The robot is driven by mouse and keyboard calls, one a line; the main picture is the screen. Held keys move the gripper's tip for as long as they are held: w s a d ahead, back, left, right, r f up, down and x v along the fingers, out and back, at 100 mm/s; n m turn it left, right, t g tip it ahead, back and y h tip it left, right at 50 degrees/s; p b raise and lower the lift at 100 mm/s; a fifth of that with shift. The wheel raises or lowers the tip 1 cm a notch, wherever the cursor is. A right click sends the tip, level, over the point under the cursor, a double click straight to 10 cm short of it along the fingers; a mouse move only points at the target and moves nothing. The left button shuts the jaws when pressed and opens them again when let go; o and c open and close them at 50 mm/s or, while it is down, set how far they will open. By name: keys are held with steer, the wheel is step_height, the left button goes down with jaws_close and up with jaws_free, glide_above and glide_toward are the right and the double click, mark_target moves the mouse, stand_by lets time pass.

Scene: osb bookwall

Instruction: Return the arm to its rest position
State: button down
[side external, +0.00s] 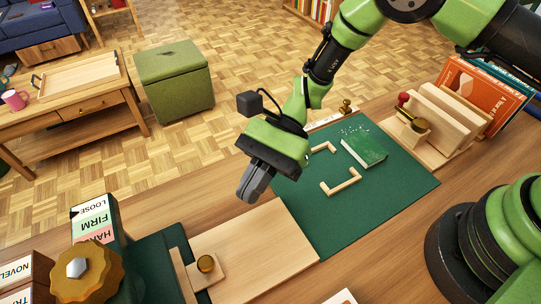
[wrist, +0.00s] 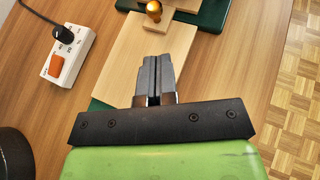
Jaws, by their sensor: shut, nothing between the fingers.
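My gripper (side external: 255,181) hangs above the workbench, over the left part of the green mat's edge and the pale wooden board. Its grey fingers are together with nothing between them. In the wrist view my gripper (wrist: 155,75) shows shut, pointing toward the pale board (wrist: 130,55) below. My arm bends down from the upper right of the side view. No object is in contact with the fingers.
A green mat (side external: 405,190) holds a green book (side external: 364,151) and wooden corner pieces (side external: 341,184). A wooden press (side external: 440,120) stands at right beside orange books (side external: 480,95). At front left are a brass knob (side external: 205,264) and a dial (side external: 85,272). A power strip (wrist: 66,55) lies nearby.

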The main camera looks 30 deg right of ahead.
steer(key=d+r+n+t+h, duration=0.2)
steer(key=d+r+n+t, duration=0.1)
steer(key=d+r, duration=0.5)
steer(key=d+r+n+t+h, duration=0.2)
steer(key=d+r, duration=0.4)
steer(key=r, duration=0.5)
steer(key=s+d+r+n+t+h, duration=0.3)
steer(key=s+d+r+t+h, duration=0.2)
steer(key=s+d+t, duration=0.3)
steer(key=s+d+r, duration=0.1)
steer(key=s+d, duration=0.1)
steer(key=s, duration=0.1)
steer(key=shift+s+n, duration=0.2)
steer(key=shift+n, duration=0.1)
